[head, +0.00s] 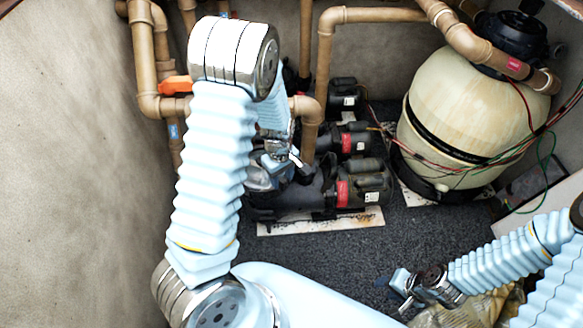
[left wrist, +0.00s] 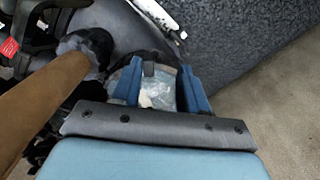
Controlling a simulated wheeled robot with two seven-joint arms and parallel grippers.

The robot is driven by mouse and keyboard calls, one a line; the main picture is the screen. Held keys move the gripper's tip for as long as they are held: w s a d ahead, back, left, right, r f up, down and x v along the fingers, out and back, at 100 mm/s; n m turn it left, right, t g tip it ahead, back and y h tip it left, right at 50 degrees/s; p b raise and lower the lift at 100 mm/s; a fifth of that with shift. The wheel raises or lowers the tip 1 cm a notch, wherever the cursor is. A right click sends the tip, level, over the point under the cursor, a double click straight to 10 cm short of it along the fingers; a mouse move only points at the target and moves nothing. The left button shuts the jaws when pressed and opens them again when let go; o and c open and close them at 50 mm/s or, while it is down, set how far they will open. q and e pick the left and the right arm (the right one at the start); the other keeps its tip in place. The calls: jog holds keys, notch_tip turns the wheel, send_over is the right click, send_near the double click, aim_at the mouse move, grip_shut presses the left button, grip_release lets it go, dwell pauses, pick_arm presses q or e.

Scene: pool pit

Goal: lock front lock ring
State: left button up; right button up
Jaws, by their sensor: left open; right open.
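The front pump (head: 318,195) lies on the pit floor, with its strainer end at the left, partly behind my left arm. A clear lid (head: 260,180) shows there; the lock ring around it is hard to make out. In the left wrist view the clear lid (left wrist: 160,92) shows between my fingers, with a dark tab (left wrist: 149,69) that may belong to the lock ring. My left gripper (left wrist: 158,85) is open over the lid, one finger on each side; it also shows in the head view (head: 280,160). Contact cannot be told. My right gripper (head: 401,290) is open and empty, low at the right.
A tan pipe (head: 311,125) rises close to the right of my left gripper and crosses the left of the wrist view (left wrist: 45,110). Other pumps (head: 345,140) stand behind. A large tan filter tank (head: 450,110) stands at the right with loose wires.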

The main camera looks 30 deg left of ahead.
aim_at(282, 180)
pick_arm(q)
jog(key=shift+w+a+r+n, duration=0.25)
jog(key=shift+w+r+n, duration=0.1)
jog(key=shift+w+r, duration=0.15)
jog(key=shift+w+a+r+n, duration=0.2)
jog(key=shift+w+r+n, duration=0.2)
jog(key=shift+r, duration=0.15)
jog(key=shift+w+a, duration=0.15)
jog(key=shift+w, duration=0.05)
notch_tip(282, 180, down, 7)
jog(key=shift+b, duration=0.75)
grip_shut()
